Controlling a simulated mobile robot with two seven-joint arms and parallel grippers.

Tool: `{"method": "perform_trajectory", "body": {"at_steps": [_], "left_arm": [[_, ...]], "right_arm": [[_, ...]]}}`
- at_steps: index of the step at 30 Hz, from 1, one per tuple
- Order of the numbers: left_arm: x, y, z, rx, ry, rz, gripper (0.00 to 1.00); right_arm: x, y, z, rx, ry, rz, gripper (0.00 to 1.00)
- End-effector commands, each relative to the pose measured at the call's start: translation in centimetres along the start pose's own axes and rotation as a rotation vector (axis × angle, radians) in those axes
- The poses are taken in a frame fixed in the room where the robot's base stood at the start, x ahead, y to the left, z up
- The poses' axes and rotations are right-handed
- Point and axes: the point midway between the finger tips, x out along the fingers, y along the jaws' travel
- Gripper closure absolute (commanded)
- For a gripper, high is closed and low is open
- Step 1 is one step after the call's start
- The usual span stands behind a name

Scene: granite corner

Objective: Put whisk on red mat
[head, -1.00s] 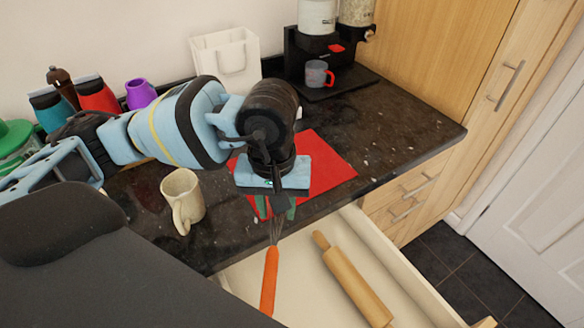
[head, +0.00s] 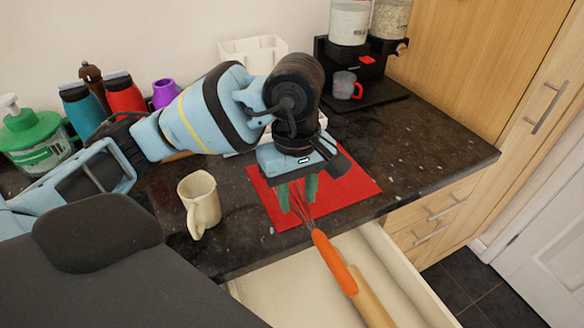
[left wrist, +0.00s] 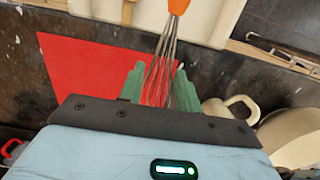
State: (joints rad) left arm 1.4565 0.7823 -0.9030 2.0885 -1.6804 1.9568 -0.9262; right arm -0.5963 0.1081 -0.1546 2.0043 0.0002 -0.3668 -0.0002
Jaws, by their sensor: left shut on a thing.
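The whisk (head: 334,262) has an orange handle and thin wires. My left gripper (head: 298,196) is shut on its wire end, with the handle sticking out over the open drawer. In the left wrist view the whisk wires (left wrist: 164,62) lie between the green fingers of the left gripper (left wrist: 153,86). The red mat (head: 345,187) lies flat on the dark counter behind and around the gripper. In the left wrist view the mat (left wrist: 80,68) shows left of the fingers. The gripper hides part of the mat. My right gripper is not in view.
A cream mug (head: 201,203) stands left of the mat. A rolling pin (head: 372,306) lies in the open drawer (head: 400,265). A coffee machine (head: 357,65) with a red-handled cup (head: 344,86) is at the back. Bottles crowd the back left.

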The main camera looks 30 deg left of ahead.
Motion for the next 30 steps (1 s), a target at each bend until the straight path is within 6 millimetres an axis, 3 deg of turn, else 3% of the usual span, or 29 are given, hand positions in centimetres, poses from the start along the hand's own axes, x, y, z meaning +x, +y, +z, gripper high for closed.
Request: {"method": "perform_trajectory", "body": {"at_steps": [6, 13, 27, 30], "left_arm": [[0.0, 1.1, -5.1, -0.007, 0.001, 0.001, 0.89], [0.2, 2.1, -9.5, -0.003, 0.001, 0.001, 0.89], [0.3, 2.7, -11.9, -0.002, 0.0, 0.002, 0.89], [1.7, 2.6, -11.9, 0.001, -0.001, -0.002, 0.89]], "right_arm": [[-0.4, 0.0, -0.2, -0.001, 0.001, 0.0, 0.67], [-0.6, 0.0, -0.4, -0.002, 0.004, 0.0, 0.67], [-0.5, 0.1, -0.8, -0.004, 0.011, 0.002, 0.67], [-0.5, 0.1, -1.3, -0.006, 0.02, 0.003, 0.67]]}}
